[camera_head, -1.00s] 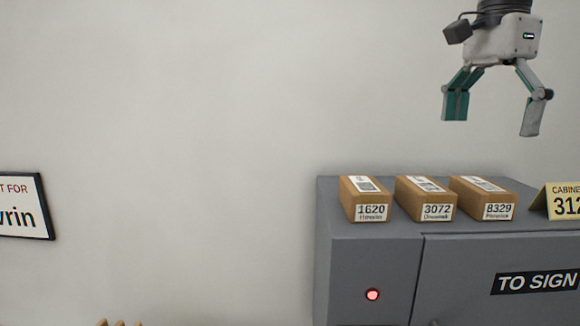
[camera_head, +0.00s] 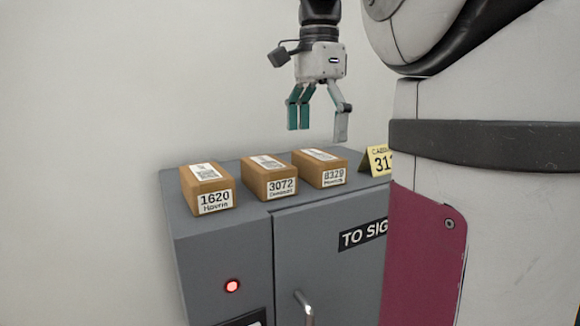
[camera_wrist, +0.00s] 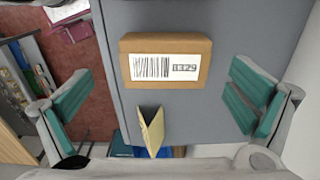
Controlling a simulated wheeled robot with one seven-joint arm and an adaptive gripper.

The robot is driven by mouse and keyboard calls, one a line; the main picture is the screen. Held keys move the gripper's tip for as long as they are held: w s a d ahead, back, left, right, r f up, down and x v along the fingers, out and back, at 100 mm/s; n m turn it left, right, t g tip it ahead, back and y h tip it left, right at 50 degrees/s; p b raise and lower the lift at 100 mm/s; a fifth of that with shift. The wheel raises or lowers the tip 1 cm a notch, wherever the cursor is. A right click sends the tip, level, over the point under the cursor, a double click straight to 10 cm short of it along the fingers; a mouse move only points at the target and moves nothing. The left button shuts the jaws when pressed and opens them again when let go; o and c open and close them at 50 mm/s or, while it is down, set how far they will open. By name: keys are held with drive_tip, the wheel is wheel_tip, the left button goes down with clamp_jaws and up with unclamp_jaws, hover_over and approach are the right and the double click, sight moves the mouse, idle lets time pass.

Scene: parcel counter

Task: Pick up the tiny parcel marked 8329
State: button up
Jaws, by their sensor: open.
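The tiny parcel marked 8329 (camera_head: 319,168) is a brown box with a white label, on top of the grey cabinet, at the right end of a row of parcels. In the wrist view the parcel (camera_wrist: 165,61) lies between and a little beyond the fingers, its barcode label facing up. My gripper (camera_head: 319,124) is open and empty above the parcel, with clear air between them. Its teal finger pads stand wide apart in the wrist view (camera_wrist: 158,102).
Parcels 3072 (camera_head: 268,177) and 1620 (camera_head: 207,188) stand to the left on the cabinet (camera_head: 255,225). A yellow folded sign (camera_head: 377,160) stands just right of parcel 8329 and shows near it in the wrist view (camera_wrist: 151,130). My arm covers the right side.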

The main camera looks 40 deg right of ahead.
sight(318, 155)
drive_tip(key=f, duration=0.2)
drive_tip(key=d+f+p, duration=0.1)
drive_tip(key=f, duration=0.1)
drive_tip(key=shift+w+f, duration=0.15)
drive_tip(key=shift+f, duration=0.5)
drive_tip(key=c, duration=1.2)
drive_tip(key=shift+r, duration=0.15)
